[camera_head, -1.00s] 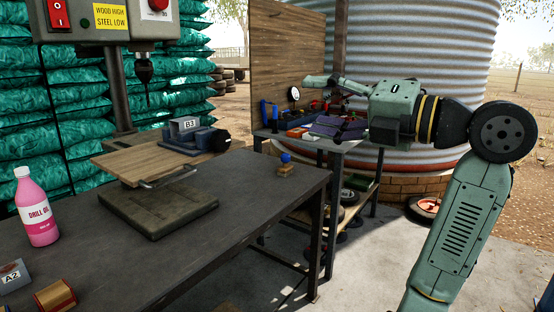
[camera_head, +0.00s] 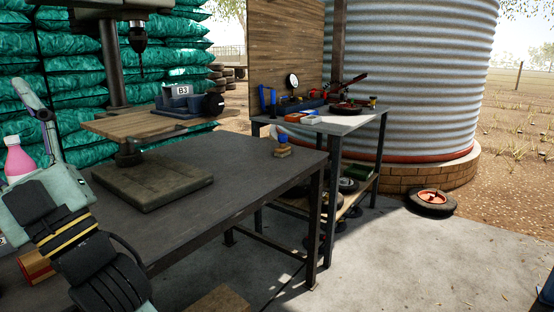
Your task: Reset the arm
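My arm reaches in from the lower left, with its green wrist and black and yellow bands over the workbench (camera_head: 240,185). My gripper (camera_head: 40,112) points up and away at the far left, beside the pink drill oil bottle (camera_head: 18,160), partly covering it. I see a long, thin finger almost edge-on. The gap between the fingers is not clear, and I see nothing held. My wrist hides most of the label of the block at the left edge.
A drill press stands over its dark base (camera_head: 155,180) on the bench, with a vise marked B3 (camera_head: 183,95) on its wooden table. A small blue-topped item (camera_head: 283,147) sits near the bench corner. A second table (camera_head: 335,122) holds several tools. The concrete at right is open, with a wheel (camera_head: 432,203) near the tank.

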